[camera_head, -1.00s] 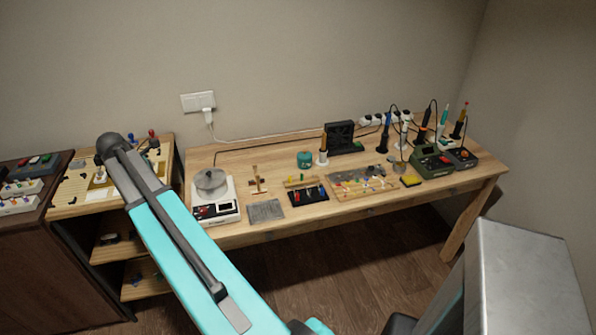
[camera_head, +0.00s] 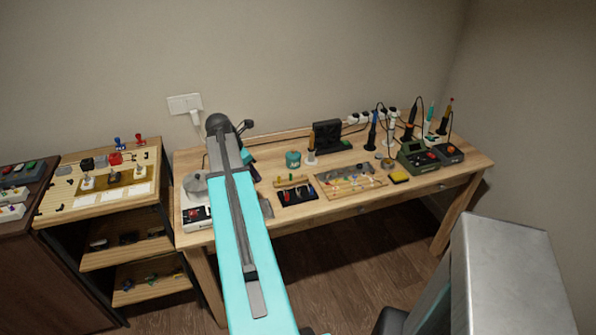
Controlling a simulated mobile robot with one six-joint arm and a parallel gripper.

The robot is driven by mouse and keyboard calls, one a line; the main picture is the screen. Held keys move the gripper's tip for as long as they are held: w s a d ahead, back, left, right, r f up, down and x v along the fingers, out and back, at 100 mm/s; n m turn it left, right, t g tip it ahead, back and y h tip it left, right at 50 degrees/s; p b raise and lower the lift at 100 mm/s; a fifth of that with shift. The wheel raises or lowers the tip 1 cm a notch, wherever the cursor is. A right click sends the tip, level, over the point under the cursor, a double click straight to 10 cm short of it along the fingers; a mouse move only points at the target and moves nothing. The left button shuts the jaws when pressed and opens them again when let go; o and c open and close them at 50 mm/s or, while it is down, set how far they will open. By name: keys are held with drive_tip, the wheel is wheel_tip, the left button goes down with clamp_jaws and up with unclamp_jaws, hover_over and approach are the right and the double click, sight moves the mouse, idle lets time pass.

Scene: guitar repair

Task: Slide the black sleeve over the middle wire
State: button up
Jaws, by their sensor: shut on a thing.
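My arm rises from the bottom to the left part of the workbench. My gripper (camera_head: 252,172) shows only in part, just right of the dark elbow, low over the bench between the scale and the small black tray. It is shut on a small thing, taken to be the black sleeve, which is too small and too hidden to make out. The middle wire cannot be made out.
The scale (camera_head: 196,216) is partly covered by my arm. The black tray (camera_head: 297,194), a wooden board with small parts (camera_head: 350,182), a teal jar (camera_head: 293,159) and soldering stations (camera_head: 418,158) stand to the right. A shelf unit (camera_head: 100,205) stands left.

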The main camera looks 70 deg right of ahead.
drive_tip(key=s+d, duration=0.3)
drive_tip(key=s, duration=0.4)
drive_tip(key=s+d, duration=0.4)
drive_tip(key=s, duration=0.2)
drive_tip(key=shift+s+d+f, duration=0.25)
drive_tip(key=shift+s+f, duration=0.05)
drive_tip(key=shift+s, duration=0.05)
drive_tip(key=shift+f, duration=0.15)
drive_tip(key=shift+f+b, duration=1.65)
drive_tip(key=shift+f, duration=0.3)
drive_tip(key=shift+r+p, duration=0.1)
drive_tip(key=shift+p, duration=0.6)
drive_tip(key=shift+f+b, duration=0.3)
drive_tip(key=shift+f, duration=1.8)
idle(1.5)
